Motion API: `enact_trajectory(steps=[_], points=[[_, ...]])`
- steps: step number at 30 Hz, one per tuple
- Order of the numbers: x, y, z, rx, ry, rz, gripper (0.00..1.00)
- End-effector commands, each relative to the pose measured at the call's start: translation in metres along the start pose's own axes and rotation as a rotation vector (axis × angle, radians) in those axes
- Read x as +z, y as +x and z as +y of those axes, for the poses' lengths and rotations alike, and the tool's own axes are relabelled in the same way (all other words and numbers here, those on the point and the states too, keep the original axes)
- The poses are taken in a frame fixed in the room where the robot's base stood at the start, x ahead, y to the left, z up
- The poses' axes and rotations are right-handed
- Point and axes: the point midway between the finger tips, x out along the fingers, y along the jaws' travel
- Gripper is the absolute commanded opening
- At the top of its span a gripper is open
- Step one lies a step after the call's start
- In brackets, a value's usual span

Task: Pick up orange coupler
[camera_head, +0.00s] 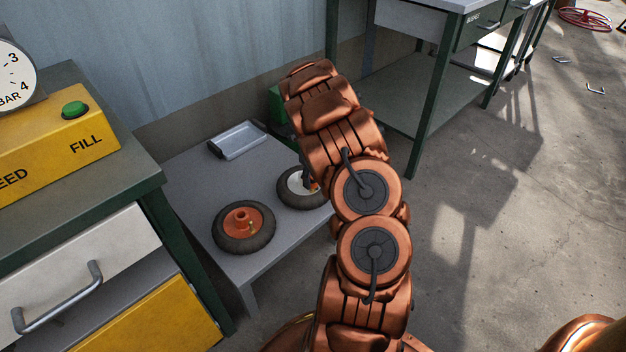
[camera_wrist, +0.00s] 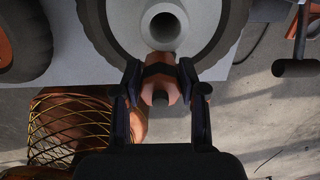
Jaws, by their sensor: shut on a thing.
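My gripper (camera_wrist: 162,80) is shut on the orange coupler (camera_wrist: 160,88), an orange piece with a dark band, at the centre of the wrist view. The coupler is right at the near edge of a wheel with a pale hub (camera_wrist: 165,27); I cannot tell whether they touch. In the head view my arm hides most of the gripper and coupler, beside the white-hubbed wheel (camera_head: 289,199) on a low grey table (camera_head: 185,180).
An orange-hubbed wheel (camera_head: 243,227) lies on the low table, left of the white-hubbed one. A grey tray (camera_head: 238,141) lies at its back. A cabinet with a yellow control box (camera_head: 55,155) stands left. A workbench (camera_head: 405,20) stands behind; open floor is right.

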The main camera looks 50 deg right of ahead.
Motion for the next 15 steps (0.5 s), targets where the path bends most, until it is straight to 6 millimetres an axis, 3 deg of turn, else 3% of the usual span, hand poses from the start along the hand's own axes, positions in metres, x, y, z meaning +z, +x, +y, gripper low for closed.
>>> enact_trajectory(steps=[6, 15], points=[[0.0001, -0.0001, 0.0, 0.0, 0.0, 0.0, 0.0], [0.0001, -0.0006, 0.0, 0.0, 0.0, 0.0, 0.0]])
